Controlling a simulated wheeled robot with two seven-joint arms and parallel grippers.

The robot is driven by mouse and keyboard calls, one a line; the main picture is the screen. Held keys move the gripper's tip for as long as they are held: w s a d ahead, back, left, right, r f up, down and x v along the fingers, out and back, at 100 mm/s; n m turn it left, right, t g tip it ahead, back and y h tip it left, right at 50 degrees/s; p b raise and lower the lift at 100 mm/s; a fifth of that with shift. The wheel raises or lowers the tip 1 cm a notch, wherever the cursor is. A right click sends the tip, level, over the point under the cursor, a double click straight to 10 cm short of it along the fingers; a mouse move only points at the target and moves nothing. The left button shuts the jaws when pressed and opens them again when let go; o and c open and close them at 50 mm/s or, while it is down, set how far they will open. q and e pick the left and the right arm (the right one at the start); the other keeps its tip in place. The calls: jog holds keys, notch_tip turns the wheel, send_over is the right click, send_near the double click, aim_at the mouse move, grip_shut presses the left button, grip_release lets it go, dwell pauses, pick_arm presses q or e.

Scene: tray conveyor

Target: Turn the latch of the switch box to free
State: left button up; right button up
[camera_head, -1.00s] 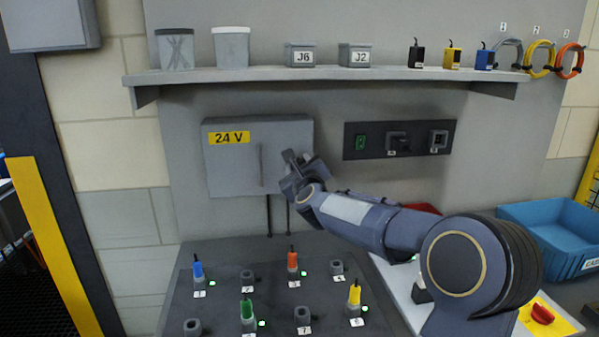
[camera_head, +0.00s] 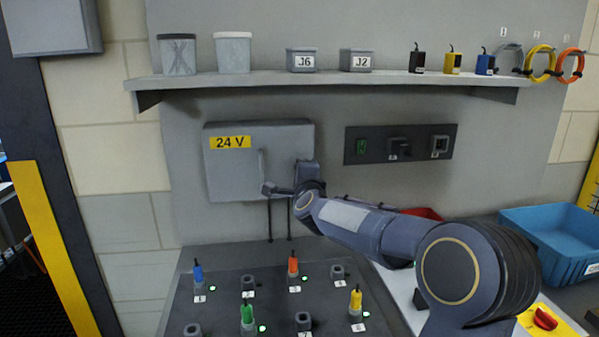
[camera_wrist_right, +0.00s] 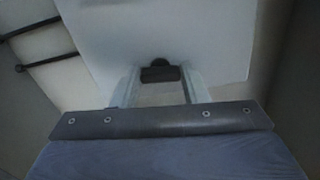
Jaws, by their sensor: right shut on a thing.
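The switch box (camera_head: 225,178) is a grey wall box with a yellow 24 V label and a vertical handle (camera_head: 261,168) on its door. My right gripper (camera_head: 296,183) is at the right part of the door, hiding the latch in the head view. In the right wrist view, the box door (camera_wrist_right: 215,45) fills the middle. There the small dark latch (camera_wrist_right: 160,70) sits between the fingertips of the right gripper (camera_wrist_right: 160,86), which is shut on it. The latch's exact angle is hard to read. My left gripper is not in view.
A shelf (camera_head: 330,82) with cups, small boxes and plugs runs above the box. A dark switch panel (camera_head: 400,144) is to its right. Below is a socket board (camera_head: 225,290) with coloured plugs. A blue bin (camera_head: 550,240) stands at the right.

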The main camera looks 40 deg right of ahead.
jog(key=shift+n, duration=0.6)
jog(key=o, duration=1)
jog(key=v, duration=0.7)
jog(key=shift+s+a+b, duration=0.2)
jog(key=shift+s+b, duration=0.15)
